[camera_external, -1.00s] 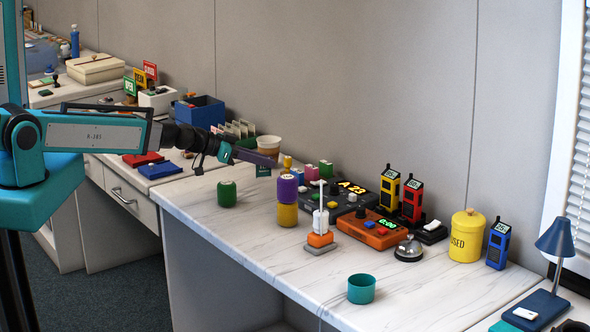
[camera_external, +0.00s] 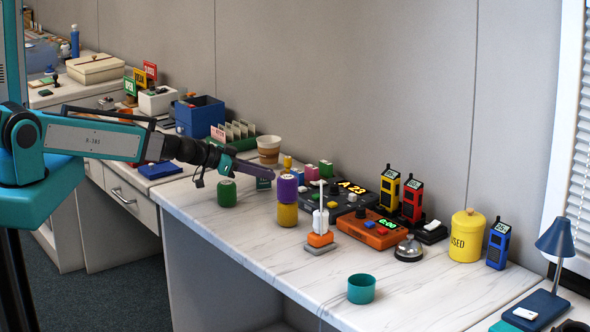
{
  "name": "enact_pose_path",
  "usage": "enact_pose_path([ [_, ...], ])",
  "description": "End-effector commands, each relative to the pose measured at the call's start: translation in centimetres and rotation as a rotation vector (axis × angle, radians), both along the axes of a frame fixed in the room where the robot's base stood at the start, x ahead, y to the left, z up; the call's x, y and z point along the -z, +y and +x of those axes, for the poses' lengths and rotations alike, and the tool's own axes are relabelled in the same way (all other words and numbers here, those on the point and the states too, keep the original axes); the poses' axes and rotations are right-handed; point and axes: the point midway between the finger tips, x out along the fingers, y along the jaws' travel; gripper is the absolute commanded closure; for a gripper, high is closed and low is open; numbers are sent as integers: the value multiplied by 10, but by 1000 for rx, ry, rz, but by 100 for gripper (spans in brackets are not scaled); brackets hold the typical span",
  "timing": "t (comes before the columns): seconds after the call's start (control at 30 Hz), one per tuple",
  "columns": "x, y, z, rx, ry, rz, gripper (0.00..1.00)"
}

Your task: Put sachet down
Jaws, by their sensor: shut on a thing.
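My gripper (camera_external: 268,175) reaches in from the left, angled down to the right, above the white marble-patterned counter (camera_external: 235,237). It is shut on a small dark teal sachet (camera_external: 264,184), which hangs upright below the fingertips with pale marks on its face. The sachet is low, close to the counter top; I cannot tell whether its lower edge touches. It is between a green canister (camera_external: 227,196) on the left and a purple-over-yellow stack (camera_external: 287,200) on the right.
A paper cup (camera_external: 269,152) stands behind my gripper. A rack of cards (camera_external: 232,133) is at the back left. An orange device (camera_external: 375,234), a bell (camera_external: 409,250) and a yellow tin (camera_external: 467,237) stand to the right. The front counter is clear left of a teal cup (camera_external: 361,289).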

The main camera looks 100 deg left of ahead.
Motion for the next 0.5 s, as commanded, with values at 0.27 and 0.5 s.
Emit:
enact_pose_path([
  [0.27,3,0,0,0,0,0,100],
  [0.5,2,0,0,0,0,0,70],
])
